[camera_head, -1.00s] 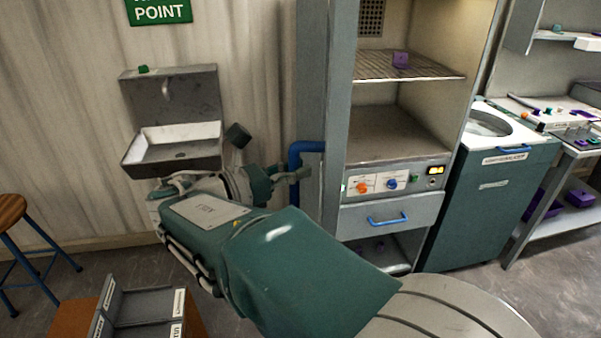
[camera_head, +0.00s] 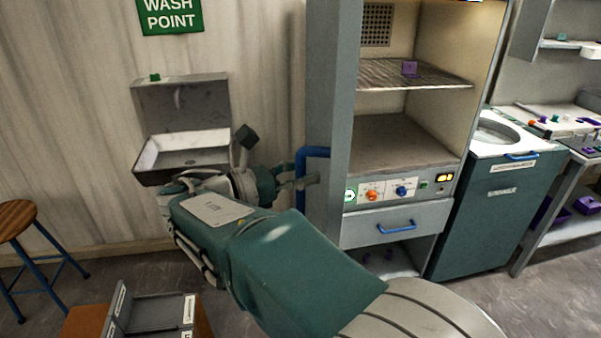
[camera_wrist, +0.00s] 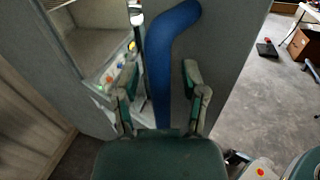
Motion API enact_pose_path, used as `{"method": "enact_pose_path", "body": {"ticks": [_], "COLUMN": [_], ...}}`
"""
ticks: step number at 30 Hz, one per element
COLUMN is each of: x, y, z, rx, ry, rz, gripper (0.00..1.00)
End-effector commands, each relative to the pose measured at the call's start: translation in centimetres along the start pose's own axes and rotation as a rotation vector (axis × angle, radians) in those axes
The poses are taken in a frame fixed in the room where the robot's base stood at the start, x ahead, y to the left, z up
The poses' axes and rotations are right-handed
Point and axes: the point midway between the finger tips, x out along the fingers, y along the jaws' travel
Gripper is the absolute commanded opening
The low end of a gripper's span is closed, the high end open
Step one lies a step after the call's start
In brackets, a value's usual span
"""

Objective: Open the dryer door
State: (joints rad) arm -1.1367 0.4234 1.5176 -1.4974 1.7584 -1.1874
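The dryer (camera_head: 405,140) is the tall grey cabinet with a lit interior, and its inside is in plain view in the head view. Its door (camera_head: 332,90) stands swung out at the cabinet's left side, seen nearly edge-on. The blue door handle (camera_head: 301,170) is on the door's left face. It also shows in the wrist view as a thick bent blue bar (camera_wrist: 160,70). In the wrist view my gripper (camera_wrist: 160,85) is open, one finger on each side of the bar, with gaps visible. Contact cannot be told.
Below are a control panel (camera_head: 415,188) and a drawer (camera_head: 370,226). A wash basin (camera_head: 185,150) hangs left, a stool (camera_head: 18,217) stands far left, and a teal tank unit (camera_head: 485,220) stands right.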

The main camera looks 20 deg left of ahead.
Motion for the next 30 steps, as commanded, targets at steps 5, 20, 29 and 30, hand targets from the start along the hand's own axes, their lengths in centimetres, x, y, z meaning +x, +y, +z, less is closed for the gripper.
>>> {"method": "enact_pose_path", "body": {"ticks": [5, 20, 29, 30], "x": [-0.1, -6.1, -11.2, -11.5], "y": [0.1, 0.2, 0.2, 0.2], "z": [-0.1, -0.3, -0.3, -0.3], "rx": [-0.003, -0.006, -0.004, -0.004], "ry": [0.000, 0.001, 0.001, 0.001], "rz": [0.000, 0.005, 0.003, 0.002], "gripper": [0.59, 0.59, 0.59, 0.59]}}
